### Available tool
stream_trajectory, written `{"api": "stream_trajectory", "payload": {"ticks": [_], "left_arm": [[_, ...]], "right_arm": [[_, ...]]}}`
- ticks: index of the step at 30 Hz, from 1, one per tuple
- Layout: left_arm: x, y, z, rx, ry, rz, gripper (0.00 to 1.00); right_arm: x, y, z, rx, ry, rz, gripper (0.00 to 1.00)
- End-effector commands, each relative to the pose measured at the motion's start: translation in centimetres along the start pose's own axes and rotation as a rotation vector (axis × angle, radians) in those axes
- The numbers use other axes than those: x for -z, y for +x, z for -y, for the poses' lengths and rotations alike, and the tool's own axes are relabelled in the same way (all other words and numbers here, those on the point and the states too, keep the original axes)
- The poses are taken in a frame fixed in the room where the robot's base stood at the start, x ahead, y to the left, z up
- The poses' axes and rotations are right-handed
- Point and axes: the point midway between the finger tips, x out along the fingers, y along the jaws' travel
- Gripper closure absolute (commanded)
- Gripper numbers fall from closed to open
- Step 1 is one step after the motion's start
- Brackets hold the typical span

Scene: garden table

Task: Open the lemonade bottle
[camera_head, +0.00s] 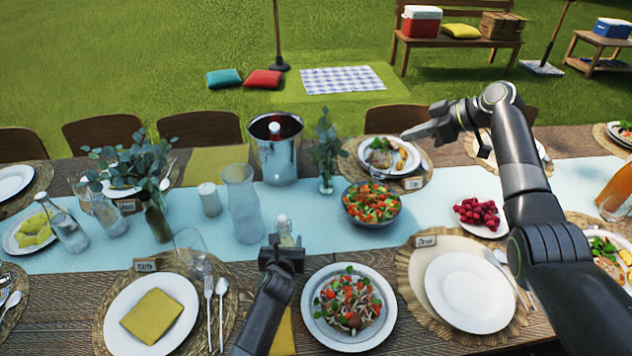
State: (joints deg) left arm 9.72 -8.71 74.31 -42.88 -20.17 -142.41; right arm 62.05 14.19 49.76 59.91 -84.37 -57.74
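A small clear bottle with a pale cap (284,226) stands on the blue runner in the middle of the table, and I take it to be the lemonade bottle. Its lower part is hidden behind my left gripper (285,243). The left gripper's two fingertips show on either side of the bottle; whether they touch it is not clear. My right gripper (408,136) is over the far side of the table, above a plate of food, well away from the bottle. It is seen from the side, so its finger gap cannot be judged, and nothing shows in it.
A metal bucket with a bottle (278,160), a glass carafe (243,205) and a salad bowl (371,215) stand behind the small bottle. A plated pasta dish (390,318) is at its front right. Another clear bottle (66,228) is at the left. The runner (440,190) has some free room.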

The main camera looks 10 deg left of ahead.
Motion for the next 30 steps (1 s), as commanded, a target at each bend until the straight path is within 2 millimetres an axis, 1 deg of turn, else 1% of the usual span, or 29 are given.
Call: {"api": "stream_trajectory", "payload": {"ticks": [1, 3, 5, 6, 9, 12, 13, 15, 18, 23, 30], "left_arm": [[0.1, 0.0, 0.0, -0.001, 0.000, -0.002, 0.90], [0.1, 0.0, 0.0, -0.001, 0.000, -0.002, 0.90], [0.1, 0.0, -0.1, -0.001, 0.001, -0.002, 0.90], [0.1, 0.0, -0.1, -0.001, 0.001, -0.002, 0.90], [0.1, 0.0, -0.1, -0.001, 0.001, -0.002, 0.90], [0.1, 0.0, -0.1, -0.001, 0.001, -0.003, 0.90], [0.1, 0.0, -0.1, -0.001, 0.001, -0.003, 0.90], [0.1, 0.0, -0.1, -0.002, 0.001, -0.003, 0.90], [0.1, 0.0, -0.1, -0.002, 0.001, -0.003, 0.90], [0.1, 0.0, -0.1, -0.002, 0.001, -0.003, 0.90], [0.1, 0.0, -0.1, -0.002, 0.001, -0.003, 0.90]], "right_arm": [[0.4, 2.7, 2.0, 0.045, -0.029, 0.010, 1.00], [0.8, 5.8, 4.6, 0.097, -0.068, 0.026, 1.00], [1.2, 8.2, 6.9, 0.140, -0.103, 0.038, 1.00], [1.6, 9.7, 8.3, 0.166, -0.126, 0.045, 1.00], [2.2, 12.7, 11.8, 0.225, -0.177, 0.057, 1.00], [2.9, 14.8, 14.5, 0.269, -0.216, 0.064, 1.00], [3.0, 15.2, 15.1, 0.279, -0.226, 0.065, 1.00], [3.2, 16.1, 16.3, 0.297, -0.244, 0.068, 1.00], [3.5, 16.7, 17.3, 0.312, -0.258, 0.070, 1.00], [3.3, 17.6, 17.8, 0.318, -0.263, 0.071, 1.00], [2.3, 19.9, 18.3, 0.318, -0.261, 0.071, 1.00]]}}
